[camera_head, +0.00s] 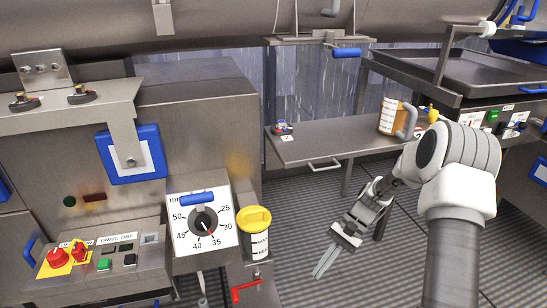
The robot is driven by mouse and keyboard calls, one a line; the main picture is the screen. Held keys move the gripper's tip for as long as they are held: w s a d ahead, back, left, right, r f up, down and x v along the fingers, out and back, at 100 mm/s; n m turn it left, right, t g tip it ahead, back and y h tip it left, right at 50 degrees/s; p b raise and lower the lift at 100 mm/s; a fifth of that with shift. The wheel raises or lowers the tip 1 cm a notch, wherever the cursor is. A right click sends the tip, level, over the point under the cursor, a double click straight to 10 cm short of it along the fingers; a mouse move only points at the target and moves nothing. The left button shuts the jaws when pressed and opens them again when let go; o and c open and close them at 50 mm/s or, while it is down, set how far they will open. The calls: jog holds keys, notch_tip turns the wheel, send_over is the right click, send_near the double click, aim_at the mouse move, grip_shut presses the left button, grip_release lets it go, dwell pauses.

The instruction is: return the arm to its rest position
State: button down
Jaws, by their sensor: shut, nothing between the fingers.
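My gripper (325,263) hangs at the lower right of centre, pointing down and to the left over the ribbed floor. Its two thin fingers are together, and nothing shows between them. My arm comes up from the lower right, bends at a white joint, and reaches left to the gripper. The gripper is apart from the machine and from the metal table behind it.
A dial box (200,222) and a yellow-lidded container (254,232) stand left of my gripper. A control panel (100,262) is at lower left. Behind is a metal table (340,141) with a jug (390,116). A dark tray (470,75) is at upper right. Open floor lies below my gripper.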

notch_tip(320, 180, up, 12)
jog(key=s+n+t+h, duration=0.2)
jog(key=n+h, duration=0.1)
jog(key=h, duration=0.1)
jog(key=s+d+r+n+t+h, duration=0.25)
jog(key=s+r+n+t, duration=0.45)
jog(key=s+r, duration=0.95)
notch_tip(320, 180, up, 26)
jog(key=m+t+p, duration=0.1)
jog(key=m+p, duration=0.1)
jog(key=p, duration=2.4)
jog(key=shift+a+f+t+h, duration=0.15)
jog(key=shift+a+t+h, duration=0.25)
jog(key=shift+h, duration=0.05)
jog(key=shift+a, duration=0.2)
